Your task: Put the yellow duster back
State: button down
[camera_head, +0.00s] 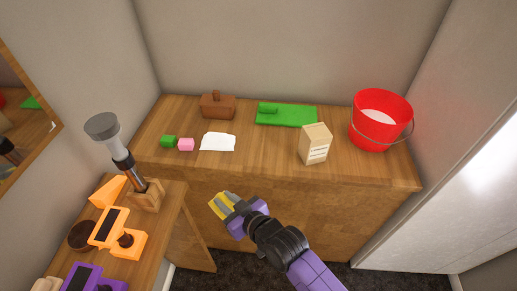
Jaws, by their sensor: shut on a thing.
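The yellow duster (216,208) shows as a small yellow piece at the tip of my gripper (228,203). My gripper is shut on it. Part of the duster is hidden by the grey fingers. Gripper and duster appear in front of the wooden counter's front face, lower in the picture than its top (260,155). I cannot tell how far they are from that face.
An orange device (128,243) stands on the left counter.

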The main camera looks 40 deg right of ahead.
jog(key=w+d+r+m+h+b, duration=0.1)
jog(key=w+d+r+m+h, duration=0.1)
jog(key=w+d+r, duration=0.7)
jog(key=w+d+r+m+h+b, duration=0.1)
jog(key=w+d+r+m+h, duration=0.1)
jog(key=d+r, duration=1.2)
jog(key=shift+m+g+h, duration=0.7)
jog(key=shift+g+h, duration=0.2)
jog(key=s+f, duration=0.1)
jog(key=f, duration=1.1)
jog(key=s+a+f, duration=0.1)
jog(key=f, duration=0.6)
jog(key=shift+s, duration=0.35)
jog(key=c, duration=1.2)
grip_release()
